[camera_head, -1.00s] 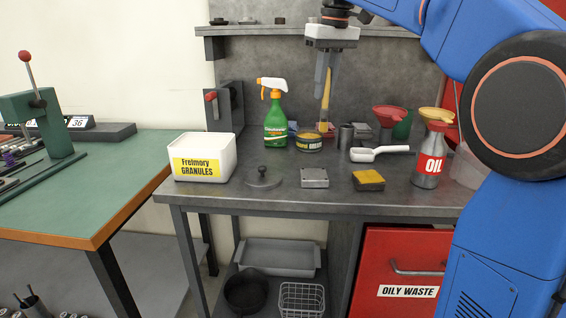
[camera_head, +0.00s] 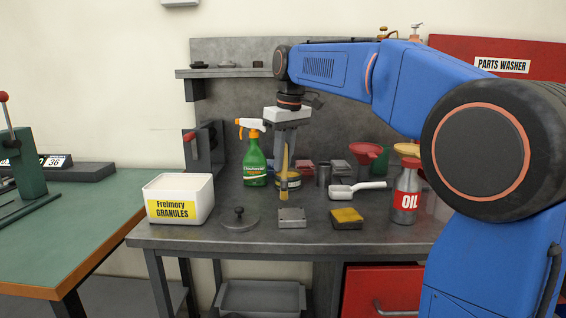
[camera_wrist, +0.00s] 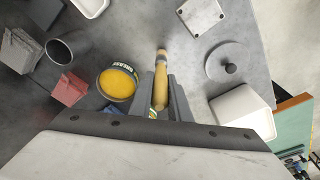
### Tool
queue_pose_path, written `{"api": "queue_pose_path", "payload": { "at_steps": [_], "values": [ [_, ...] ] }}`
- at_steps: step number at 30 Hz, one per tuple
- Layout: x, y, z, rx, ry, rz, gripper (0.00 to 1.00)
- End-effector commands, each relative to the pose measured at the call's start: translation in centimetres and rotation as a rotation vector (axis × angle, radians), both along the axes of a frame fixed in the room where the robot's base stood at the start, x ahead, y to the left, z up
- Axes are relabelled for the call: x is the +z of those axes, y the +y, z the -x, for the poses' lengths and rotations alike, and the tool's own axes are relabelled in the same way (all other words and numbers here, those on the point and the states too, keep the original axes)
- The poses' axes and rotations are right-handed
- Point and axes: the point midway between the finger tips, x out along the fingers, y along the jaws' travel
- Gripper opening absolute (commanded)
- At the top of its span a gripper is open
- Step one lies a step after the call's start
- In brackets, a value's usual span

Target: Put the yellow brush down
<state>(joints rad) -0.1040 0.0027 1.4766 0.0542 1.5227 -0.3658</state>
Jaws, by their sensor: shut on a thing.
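The yellow brush (camera_head: 284,172) hangs upright from my gripper (camera_head: 285,150) in the head view, in front of the yellow tin. My gripper is shut on it. Whether the brush tip touches the bench is hard to tell. The grey metal workbench (camera_head: 190,235) is below it.
A tin of yellow paste (camera_wrist: 117,83) stands close beside the brush. Around are a green spray bottle (camera_head: 254,160), a granules tub (camera_head: 179,199), a lid (camera_head: 239,222), a metal block (camera_head: 292,218), a sponge (camera_head: 347,218), a white scoop (camera_head: 356,188) and an oil bottle (camera_head: 405,195).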

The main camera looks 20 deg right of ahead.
Motion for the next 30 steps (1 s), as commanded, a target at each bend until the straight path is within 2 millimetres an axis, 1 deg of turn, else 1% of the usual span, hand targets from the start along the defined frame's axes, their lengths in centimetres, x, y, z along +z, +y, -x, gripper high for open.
{"api": "queue_pose_path", "payload": {
  "at_steps": [3,14,15,17,26,30],
  "values": [
    [-0.70,0.00,0.03,0.000,0.000,0.000,0.00],
    [-0.95,-0.01,0.02,0.000,-0.001,0.000,0.00],
    [-0.96,-0.01,0.02,0.000,-0.001,0.000,0.21],
    [-0.95,0.00,0.01,0.000,-0.001,0.000,0.35],
    [-0.88,0.00,0.01,0.000,-0.001,0.000,0.35],
    [-0.05,-0.05,0.07,0.000,-0.002,0.000,0.35]
  ]
}}
